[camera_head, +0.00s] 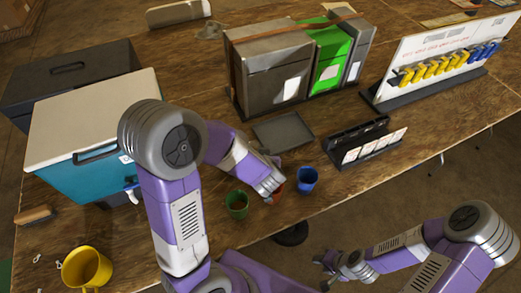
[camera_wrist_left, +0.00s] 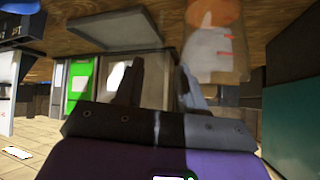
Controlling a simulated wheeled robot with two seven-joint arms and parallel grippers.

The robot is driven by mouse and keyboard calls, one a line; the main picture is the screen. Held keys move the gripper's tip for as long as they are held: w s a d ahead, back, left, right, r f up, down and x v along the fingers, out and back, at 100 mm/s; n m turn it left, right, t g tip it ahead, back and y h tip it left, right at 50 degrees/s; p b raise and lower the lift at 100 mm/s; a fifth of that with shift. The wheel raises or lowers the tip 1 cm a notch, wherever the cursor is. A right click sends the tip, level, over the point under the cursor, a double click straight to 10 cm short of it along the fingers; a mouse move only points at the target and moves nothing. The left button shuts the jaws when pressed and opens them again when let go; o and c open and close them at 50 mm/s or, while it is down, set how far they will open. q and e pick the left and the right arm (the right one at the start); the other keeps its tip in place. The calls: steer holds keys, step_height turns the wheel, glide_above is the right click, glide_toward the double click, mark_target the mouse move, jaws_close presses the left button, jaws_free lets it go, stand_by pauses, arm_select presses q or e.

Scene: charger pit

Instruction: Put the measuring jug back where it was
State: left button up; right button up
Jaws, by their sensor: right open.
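A see-through vessel with white and red markings and an orange patch, which looks like the measuring jug (camera_wrist_left: 232,62), is close up in the left wrist view. It is beside and beyond the right-hand finger of my left gripper (camera_wrist_left: 158,80). The two fingers stand apart and nothing shows between them. In the head view my left gripper (camera_head: 272,187) is low over the table near the red cup (camera_head: 278,188); I cannot make out the jug there. My right gripper (camera_head: 330,270) is open and empty, off the table's front edge.
A green cup (camera_head: 237,204) and a blue cup (camera_head: 308,180) flank the left gripper. Behind are a grey tray (camera_head: 284,132), a black card holder (camera_head: 362,145) and bins (camera_head: 275,70). A teal cooler (camera_head: 75,150) and yellow mug (camera_head: 86,268) stand left.

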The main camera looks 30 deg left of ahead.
arm_select(q)
steer(key=shift+p+v, duration=0.3)
steer(key=shift+v, duration=0.9)
